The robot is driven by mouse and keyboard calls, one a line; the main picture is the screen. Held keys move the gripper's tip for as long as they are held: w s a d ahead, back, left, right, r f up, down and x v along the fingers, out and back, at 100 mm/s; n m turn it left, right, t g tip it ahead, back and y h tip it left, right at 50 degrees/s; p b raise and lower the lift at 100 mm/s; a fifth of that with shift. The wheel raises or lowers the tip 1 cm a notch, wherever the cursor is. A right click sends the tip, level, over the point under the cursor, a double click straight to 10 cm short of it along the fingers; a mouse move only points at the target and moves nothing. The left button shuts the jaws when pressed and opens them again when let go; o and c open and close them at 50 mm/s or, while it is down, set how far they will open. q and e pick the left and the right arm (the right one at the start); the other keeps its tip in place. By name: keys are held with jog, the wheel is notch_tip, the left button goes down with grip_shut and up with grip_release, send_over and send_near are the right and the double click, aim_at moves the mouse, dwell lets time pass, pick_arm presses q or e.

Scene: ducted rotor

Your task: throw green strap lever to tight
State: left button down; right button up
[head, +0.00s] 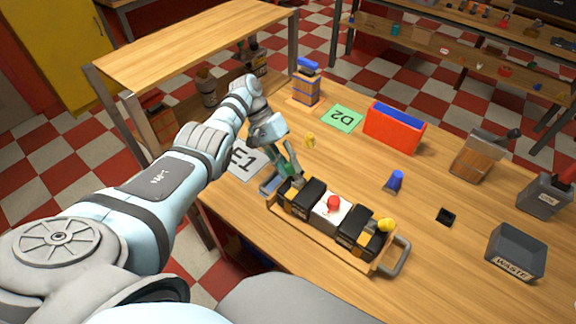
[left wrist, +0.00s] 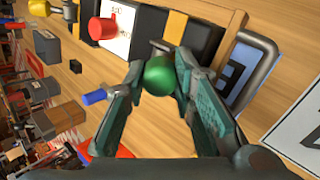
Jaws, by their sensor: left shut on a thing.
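The green ball knob of the strap lever (left wrist: 160,75) sits between the fingertips of my left gripper (left wrist: 155,78), which is shut on it. In the head view my left gripper (head: 288,178) reaches down to the left end of a wooden carrier (head: 318,240). The lever's arm is hidden behind the knob and fingers, so its angle cannot be told. The carrier holds black blocks with yellow straps (head: 356,232) and a white box (head: 328,210) with a red knob (head: 333,202). A yellow knob (head: 386,225) is at its right end. My right gripper is not in view.
A red and blue bin (head: 393,128) and a green D2 card (head: 342,118) lie behind. A raised wooden shelf (head: 190,45) stands at the back left.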

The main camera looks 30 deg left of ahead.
pick_arm(q)
jog(key=shift+s+f, duration=0.1)
jog(key=c, duration=1.3)
grip_release()
jog(key=shift+d, duration=0.1)
jog(key=shift+c, duration=0.2)
jog(key=v, duration=0.7)
jog(key=shift+r, duration=0.3)
